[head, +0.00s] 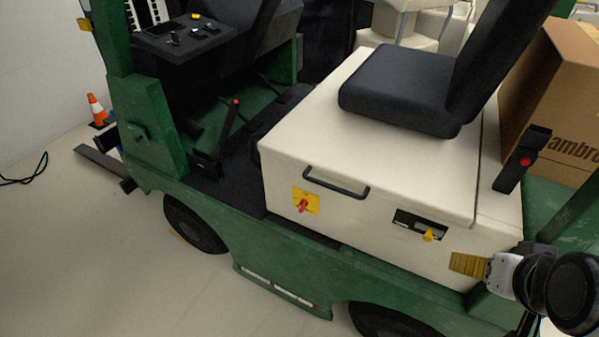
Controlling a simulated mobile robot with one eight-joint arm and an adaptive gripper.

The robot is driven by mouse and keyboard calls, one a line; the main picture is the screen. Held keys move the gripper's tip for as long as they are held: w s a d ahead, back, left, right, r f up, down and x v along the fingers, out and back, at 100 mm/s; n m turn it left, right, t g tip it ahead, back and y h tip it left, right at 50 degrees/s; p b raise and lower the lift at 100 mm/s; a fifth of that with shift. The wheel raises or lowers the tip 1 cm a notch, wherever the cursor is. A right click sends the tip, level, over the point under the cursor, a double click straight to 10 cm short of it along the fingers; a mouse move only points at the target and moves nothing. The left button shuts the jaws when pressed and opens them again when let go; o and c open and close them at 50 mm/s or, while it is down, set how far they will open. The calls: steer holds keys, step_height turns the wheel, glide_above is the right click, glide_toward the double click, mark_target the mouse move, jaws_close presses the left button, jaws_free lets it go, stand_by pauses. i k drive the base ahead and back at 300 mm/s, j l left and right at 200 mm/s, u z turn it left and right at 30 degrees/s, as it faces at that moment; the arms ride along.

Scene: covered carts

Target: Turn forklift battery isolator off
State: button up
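The forklift's battery isolator (305,201) is a red rotary handle on a square yellow plate. It sits on the side of the cream battery cover (370,196), below and left of a black grab handle (336,184). My gripper (459,263) is at the lower right, its yellowish ribbed fingers pointing left in front of the cover's lower right side. It is well to the right of the isolator and apart from it. The fingers overlap in this view, so I cannot tell whether they are open or shut. The handle's exact turn is too small to read.
A black recessed panel with a yellow knob (429,235) lies between the isolator and my gripper. The green forklift has a black seat (405,90), a red-buttoned lever (229,130) and wheels below. A cardboard box (550,110) stands at right. Floor at lower left is clear.

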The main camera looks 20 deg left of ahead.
mark_target(303, 203)
steer(key=u, duration=1.1)
